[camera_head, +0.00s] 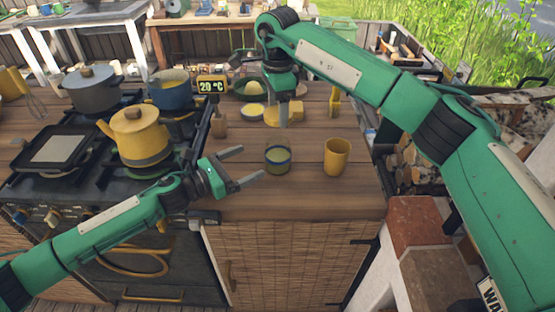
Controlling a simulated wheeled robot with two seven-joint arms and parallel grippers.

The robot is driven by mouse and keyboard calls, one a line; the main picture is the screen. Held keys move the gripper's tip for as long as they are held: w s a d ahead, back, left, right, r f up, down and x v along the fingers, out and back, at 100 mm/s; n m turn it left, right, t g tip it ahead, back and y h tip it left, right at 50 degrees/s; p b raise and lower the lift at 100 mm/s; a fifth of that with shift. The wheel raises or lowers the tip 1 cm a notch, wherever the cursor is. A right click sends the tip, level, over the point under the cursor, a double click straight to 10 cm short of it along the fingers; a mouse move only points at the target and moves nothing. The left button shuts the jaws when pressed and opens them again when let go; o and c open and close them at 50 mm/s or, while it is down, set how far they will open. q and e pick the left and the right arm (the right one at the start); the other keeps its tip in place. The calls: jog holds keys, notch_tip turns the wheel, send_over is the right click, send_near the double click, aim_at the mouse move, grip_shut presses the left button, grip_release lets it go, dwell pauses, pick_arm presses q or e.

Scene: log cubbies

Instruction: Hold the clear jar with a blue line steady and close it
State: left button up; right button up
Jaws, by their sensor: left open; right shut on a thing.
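The clear jar with a blue line (278,157) stands upright on the wooden counter, its top open. My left gripper (252,167) is open just left of the jar, its two fingers pointing right toward it and apart from it. My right gripper (283,119) is behind the jar and above the counter, pointing down. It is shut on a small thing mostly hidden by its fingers. A tan round piece (270,116) shows at the fingers; I cannot tell whether it is a lid in the grip or lies behind.
A yellow cup (337,157) stands right of the jar. A green bowl (250,88) and a small yellow round dish (252,112) are behind. The stove with a yellow kettle (139,136) and pots is on the left. The front of the counter is clear.

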pick_arm(q)
jog(key=x, duration=1.2)
jog(key=c, duration=1.4)
jog(key=shift+c, duration=0.2)
pick_arm(e)
send_over(278, 146)
jog(key=shift+w+f, duration=0.1)
jog(key=shift+f, duration=2.4)
jog(key=shift+f, duration=0.85)
jog(key=shift+f, duration=0.55)
